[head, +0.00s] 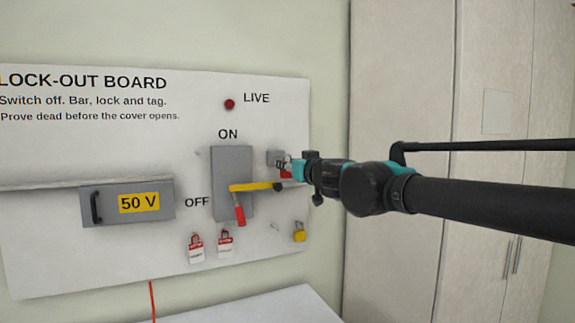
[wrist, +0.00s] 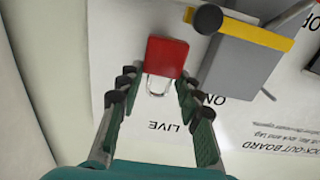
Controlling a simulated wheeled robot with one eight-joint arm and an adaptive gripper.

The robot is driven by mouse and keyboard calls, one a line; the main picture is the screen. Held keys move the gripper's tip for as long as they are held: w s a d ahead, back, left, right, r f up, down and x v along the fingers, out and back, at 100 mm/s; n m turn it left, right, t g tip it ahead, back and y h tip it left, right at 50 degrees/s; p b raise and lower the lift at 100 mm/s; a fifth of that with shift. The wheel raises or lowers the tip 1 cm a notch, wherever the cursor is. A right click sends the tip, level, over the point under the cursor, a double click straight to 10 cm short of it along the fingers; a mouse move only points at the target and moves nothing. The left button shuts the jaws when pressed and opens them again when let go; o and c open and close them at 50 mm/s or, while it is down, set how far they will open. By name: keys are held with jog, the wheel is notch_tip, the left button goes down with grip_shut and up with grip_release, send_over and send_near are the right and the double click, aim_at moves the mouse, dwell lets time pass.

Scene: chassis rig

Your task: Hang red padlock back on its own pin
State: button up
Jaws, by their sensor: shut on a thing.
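A small bare pin (head: 275,227) sticks out low on the board, left of a hanging yellow padlock (head: 299,232).
The grey switch box (head: 231,165) has a yellow bar (head: 250,187) across it and a red handle (head: 240,215) pointing down near OFF. A pale table (head: 255,308) stands below the board.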

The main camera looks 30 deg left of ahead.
jog(key=shift+v, duration=2.4)
jog(key=shift+d, duration=0.1)
jog(key=shift+s, duration=0.1)
